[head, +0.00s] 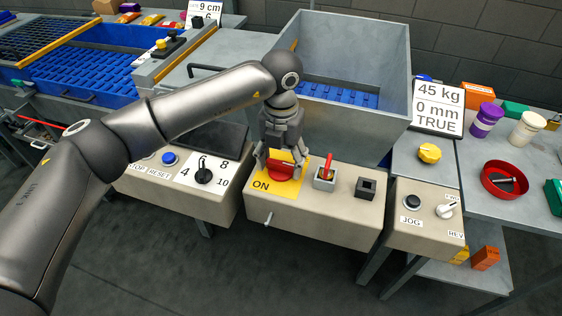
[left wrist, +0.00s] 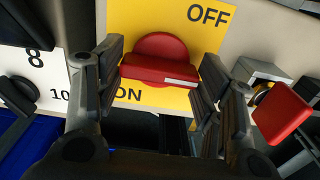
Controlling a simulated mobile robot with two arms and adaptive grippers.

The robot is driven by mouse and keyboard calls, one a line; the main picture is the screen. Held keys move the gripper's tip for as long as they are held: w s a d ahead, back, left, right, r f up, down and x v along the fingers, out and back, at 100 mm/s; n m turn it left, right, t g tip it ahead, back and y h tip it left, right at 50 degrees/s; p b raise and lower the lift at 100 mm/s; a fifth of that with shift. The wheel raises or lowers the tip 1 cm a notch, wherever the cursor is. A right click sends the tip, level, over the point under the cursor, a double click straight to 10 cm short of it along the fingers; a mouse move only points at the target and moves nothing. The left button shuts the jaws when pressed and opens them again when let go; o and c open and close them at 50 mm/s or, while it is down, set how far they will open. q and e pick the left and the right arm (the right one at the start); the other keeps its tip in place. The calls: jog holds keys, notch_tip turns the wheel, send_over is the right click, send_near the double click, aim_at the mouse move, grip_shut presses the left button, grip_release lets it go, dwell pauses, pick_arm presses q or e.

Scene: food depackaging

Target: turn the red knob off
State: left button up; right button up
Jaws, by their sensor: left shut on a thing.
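The red knob (head: 284,172) sits on a yellow plate (head: 292,191) on the beige middle control box. My left gripper (head: 281,168) comes down over it from above and is shut on it, a finger at each side. In the left wrist view the red knob (left wrist: 160,62) lies between the fingers of the left gripper (left wrist: 160,85), its bar running nearly level across the picture. A white mark shows on the bar's right part. "OFF" reads above right of it and "ON" below left. In the head view "OFF" is hidden. My right gripper is not in view.
A red toggle switch (head: 326,172) stands close right of the knob, with a black switch (head: 367,187) beyond. A black rotary selector (head: 203,176) is on the left box. A grey hopper (head: 352,113) rises behind.

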aim_at(281, 162)
pick_arm(q)
jog(key=shift+w+r, duration=0.1)
dwell(0.4)
jog(key=o, duration=1)
notch_tip(281, 162, up, 12)
dwell(0.4)
